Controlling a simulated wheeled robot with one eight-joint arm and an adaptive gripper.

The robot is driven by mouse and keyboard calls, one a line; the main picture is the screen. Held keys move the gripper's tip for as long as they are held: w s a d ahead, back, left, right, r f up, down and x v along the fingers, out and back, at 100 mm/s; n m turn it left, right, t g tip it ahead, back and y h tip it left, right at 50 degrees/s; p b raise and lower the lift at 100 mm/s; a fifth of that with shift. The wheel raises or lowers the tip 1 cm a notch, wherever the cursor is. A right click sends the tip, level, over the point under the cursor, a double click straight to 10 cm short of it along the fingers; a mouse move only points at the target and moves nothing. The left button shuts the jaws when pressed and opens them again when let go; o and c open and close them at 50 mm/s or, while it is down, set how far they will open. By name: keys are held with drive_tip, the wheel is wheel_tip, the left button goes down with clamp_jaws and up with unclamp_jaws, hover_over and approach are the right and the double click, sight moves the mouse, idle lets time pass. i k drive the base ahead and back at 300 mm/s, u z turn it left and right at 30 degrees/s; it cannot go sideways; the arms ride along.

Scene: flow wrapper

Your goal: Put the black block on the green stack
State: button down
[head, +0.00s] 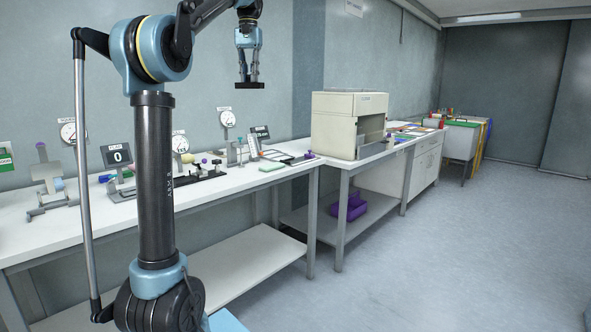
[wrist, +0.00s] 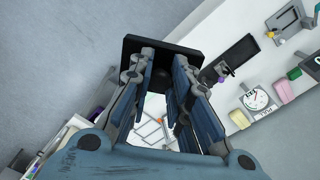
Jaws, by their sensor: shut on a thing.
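My gripper (head: 249,78) is high above the benches in the head view, pointing down. It is shut on a flat black block (head: 250,85), held across the fingertips and clear of any surface. In the wrist view the black block (wrist: 164,48) spans the far ends of the fingers of my gripper (wrist: 163,75). A thin green piece (head: 272,167) lies near the front edge of the left bench. I cannot tell whether either is the green stack.
The left bench (head: 232,184) holds dials, a display (head: 119,156) and small fixtures. A beige machine (head: 349,124) stands on the bench to its right. A purple bin (head: 349,206) is on the shelf below. Coloured pieces lie beyond the machine. The floor at right is clear.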

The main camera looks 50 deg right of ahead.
sight(272, 165)
drive_tip(key=z, duration=0.75)
drive_tip(key=i, duration=1)
drive_tip(key=u, duration=0.05)
